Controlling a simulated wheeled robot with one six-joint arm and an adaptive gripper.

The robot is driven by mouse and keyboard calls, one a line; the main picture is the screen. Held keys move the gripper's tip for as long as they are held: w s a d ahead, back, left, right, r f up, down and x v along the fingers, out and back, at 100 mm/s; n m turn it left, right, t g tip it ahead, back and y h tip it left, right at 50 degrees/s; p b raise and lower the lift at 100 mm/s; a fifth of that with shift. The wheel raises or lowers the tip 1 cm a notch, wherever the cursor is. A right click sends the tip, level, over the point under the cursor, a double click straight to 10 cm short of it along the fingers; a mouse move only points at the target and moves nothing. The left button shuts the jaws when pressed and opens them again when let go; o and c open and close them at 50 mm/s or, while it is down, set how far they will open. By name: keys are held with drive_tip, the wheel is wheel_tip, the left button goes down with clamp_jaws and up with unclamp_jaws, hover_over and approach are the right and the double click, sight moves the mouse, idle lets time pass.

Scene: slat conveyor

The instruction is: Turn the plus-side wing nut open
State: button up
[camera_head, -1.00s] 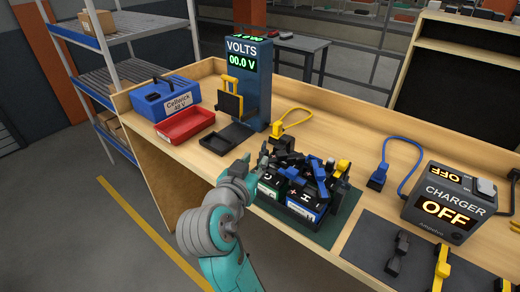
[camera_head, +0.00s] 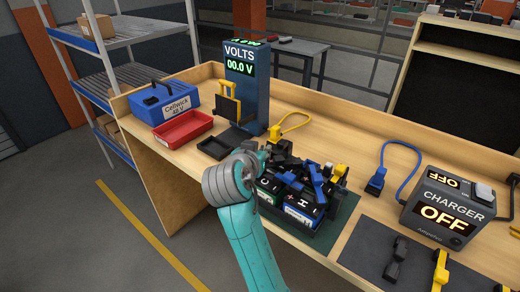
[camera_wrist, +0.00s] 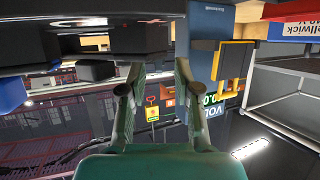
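A cluster of dark batteries (camera_head: 301,207) stands on a green mat (camera_head: 342,222) at the bench's front edge. Their tops carry black, blue and yellow connector parts, and a "+" mark shows on one. I cannot pick out the plus-side wing nut among these parts. My gripper (camera_head: 262,156) is at the left side of the cluster in the head view, low and mostly hidden by my wrist. In the wrist view my gripper (camera_wrist: 157,72) has its two fingers apart, with dark parts (camera_wrist: 140,40) close beyond them. Contact cannot be told.
A blue voltmeter post (camera_head: 248,95) reading 00.0 V stands behind. A red tray (camera_head: 183,130) and a blue Cellwick box (camera_head: 165,100) are at the left. A charger (camera_head: 448,210) showing OFF and a blue cable (camera_head: 400,145) are at the right.

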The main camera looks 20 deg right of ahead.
drive_tip(key=shift+w+d+f, duration=0.15)
drive_tip(key=shift+w+d, duration=0.15)
drive_tip(key=shift+w, duration=0.05)
clamp_jaws()
drive_tip(key=shift+d, duration=0.1)
drive_tip(key=shift+s+d+n+t+y, duration=0.1)
drive_tip(key=shift+n+t+y, duration=0.4)
drive_tip(key=shift+n+y, duration=0.4)
drive_tip(key=shift+n+t+y, duration=0.5)
drive_tip(key=shift+n+y, duration=0.9)
drive_tip(key=shift+y, duration=0.1)
